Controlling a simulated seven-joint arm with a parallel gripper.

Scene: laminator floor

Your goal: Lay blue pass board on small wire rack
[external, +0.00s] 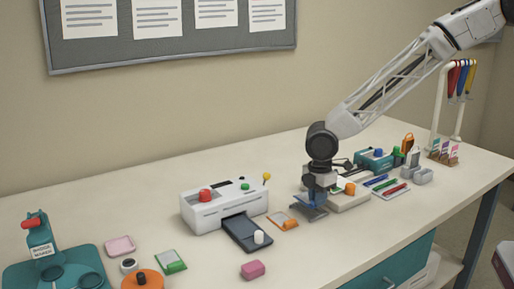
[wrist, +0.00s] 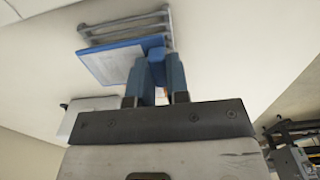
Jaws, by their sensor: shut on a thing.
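The blue pass board (wrist: 112,62) has a pale face with blue edges and a blue tab. In the wrist view my gripper (wrist: 160,60) is shut on the tab between its two fingers. The small wire rack (wrist: 125,24), grey with parallel bars, lies just beyond the board and partly behind it. In the external view my gripper (external: 318,191) points down, with the blue board (external: 305,200) at its fingertips, over or at the grey rack (external: 312,214). Whether the board touches the rack cannot be told.
A white laminator (external: 222,208) with a dark tray (external: 246,234) stands to the left. An orange board (external: 283,222) lies between it and the rack. A pale unit with an orange knob (external: 349,189) stands close right.

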